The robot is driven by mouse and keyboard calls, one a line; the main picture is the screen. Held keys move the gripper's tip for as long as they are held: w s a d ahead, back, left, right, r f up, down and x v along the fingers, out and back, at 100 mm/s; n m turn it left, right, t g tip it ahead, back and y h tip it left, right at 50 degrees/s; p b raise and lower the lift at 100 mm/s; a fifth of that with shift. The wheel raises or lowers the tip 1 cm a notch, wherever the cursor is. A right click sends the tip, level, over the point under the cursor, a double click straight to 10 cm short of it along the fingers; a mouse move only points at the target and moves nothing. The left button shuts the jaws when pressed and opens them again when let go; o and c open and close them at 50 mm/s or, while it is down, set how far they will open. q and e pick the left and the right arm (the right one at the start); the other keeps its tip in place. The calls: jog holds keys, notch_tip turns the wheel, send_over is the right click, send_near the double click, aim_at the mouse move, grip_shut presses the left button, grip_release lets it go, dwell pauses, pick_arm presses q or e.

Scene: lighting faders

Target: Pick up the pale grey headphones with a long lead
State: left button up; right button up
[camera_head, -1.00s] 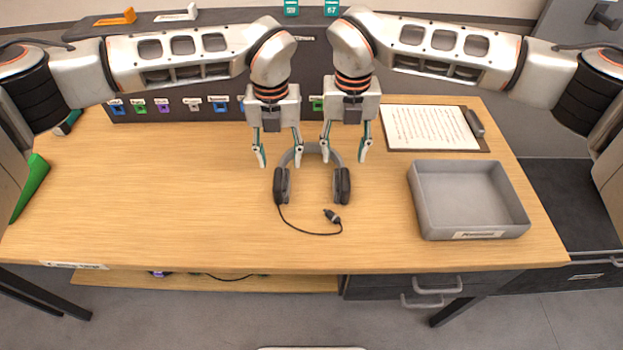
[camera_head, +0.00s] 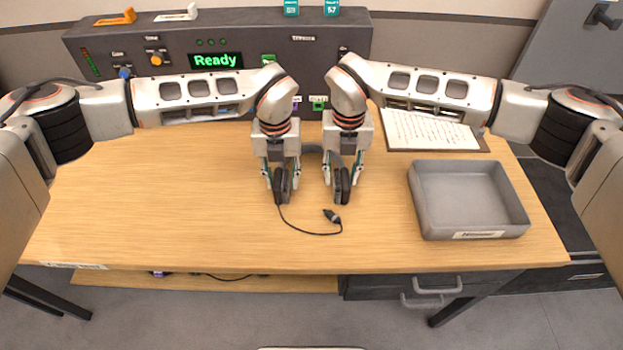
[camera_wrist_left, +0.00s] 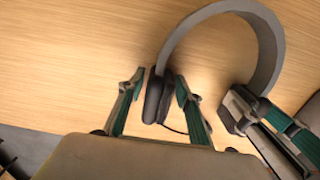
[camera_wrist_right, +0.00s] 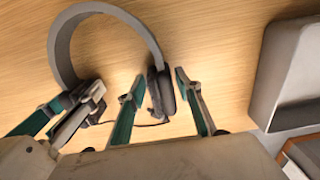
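The pale grey headphones (camera_head: 313,148) lie on the wooden table with dark ear cups towards the front. Their black lead curves forward to a plug (camera_head: 331,216). My left gripper (camera_head: 282,180) is open, its fingers on either side of the left ear cup. The left wrist view shows this cup (camera_wrist_left: 155,97) between the fingers, close to one of them. My right gripper (camera_head: 342,180) is open around the right ear cup (camera_wrist_right: 161,92), with a finger on each side. Gaps show beside both cups. The headband arches clear in the right wrist view (camera_wrist_right: 66,38).
A grey tray (camera_head: 418,205) stands to the right of the headphones. A clipboard with paper (camera_head: 430,130) lies behind it. A control panel (camera_head: 110,65) reading "Ready" stands at the back. The table's left side is clear.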

aim_at(280, 171)
pick_arm(q)
grip_shut()
pick_arm(e)
grip_shut()
pick_arm(q)
jog(key=shift+r, duration=0.15)
pick_arm(e)
jog(key=shift+r, duration=0.15)
